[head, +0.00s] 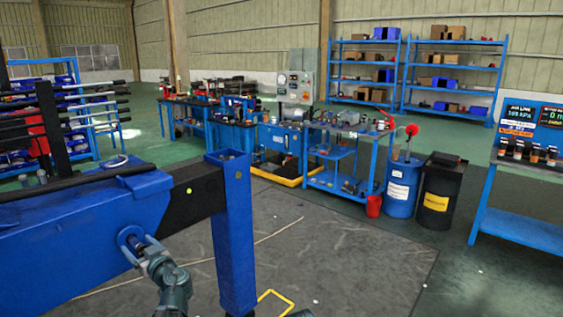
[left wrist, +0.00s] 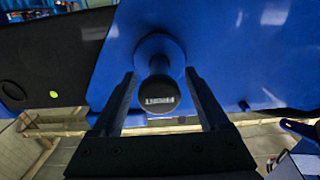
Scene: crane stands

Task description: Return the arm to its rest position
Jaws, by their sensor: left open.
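My left gripper (head: 137,246) is at the face of a large blue beam (head: 60,232) in the head view. In the left wrist view, its two fingers (left wrist: 160,78) are open, one on each side of a round black knob (left wrist: 159,95) with small white lettering. The knob stands out from a blue round base on the blue surface (left wrist: 235,50). Gaps show between the fingers and the knob's black end; whether the fingers touch the blue surface I cannot tell.
A dark bar and a blue upright post (head: 234,240) stand just right of the gripper. Blue workbenches (head: 340,170), a blue drum (head: 403,187), a black drum (head: 441,192) and shelves (head: 455,75) are farther back. The grey floor mat (head: 350,260) right of the post is mostly clear.

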